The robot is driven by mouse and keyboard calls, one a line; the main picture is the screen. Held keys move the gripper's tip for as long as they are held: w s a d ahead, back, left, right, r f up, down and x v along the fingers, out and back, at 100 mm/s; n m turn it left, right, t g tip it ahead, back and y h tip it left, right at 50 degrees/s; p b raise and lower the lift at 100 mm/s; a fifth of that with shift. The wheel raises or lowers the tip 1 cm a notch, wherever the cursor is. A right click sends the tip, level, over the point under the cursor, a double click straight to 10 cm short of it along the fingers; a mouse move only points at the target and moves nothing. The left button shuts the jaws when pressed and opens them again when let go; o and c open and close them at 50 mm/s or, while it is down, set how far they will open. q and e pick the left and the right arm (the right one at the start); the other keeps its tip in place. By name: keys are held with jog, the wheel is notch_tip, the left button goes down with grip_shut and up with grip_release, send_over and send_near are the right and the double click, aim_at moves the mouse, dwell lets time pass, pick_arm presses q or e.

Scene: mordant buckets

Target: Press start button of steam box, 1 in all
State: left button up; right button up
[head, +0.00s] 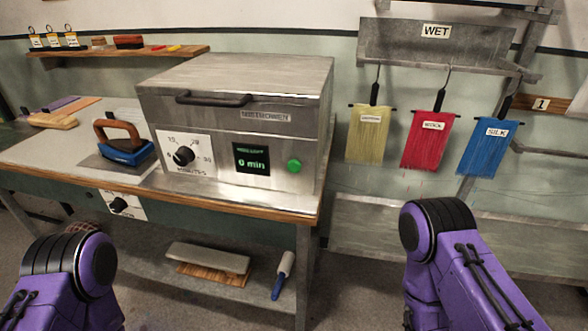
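The steam box (222,112) is a grey metal box with a dark handle on its lid, standing on the bench at centre. Its front has a dial (184,156), a dark display (252,161) reading 0 min in green, and a round green button (294,166) to the right of the display. Nothing covers the button. My purple left arm is at the lower left and my purple right arm at the lower right, both apart from the box. Neither gripper's fingers show in the head view.
A blue iron (126,146) stands on the bench (50,150) left of the box. Yellow, red (429,140) and blue hanks hang at the right under a WET sign (436,31). A lower shelf holds a board and a blue-handled tool (282,276). The space before the button is clear.

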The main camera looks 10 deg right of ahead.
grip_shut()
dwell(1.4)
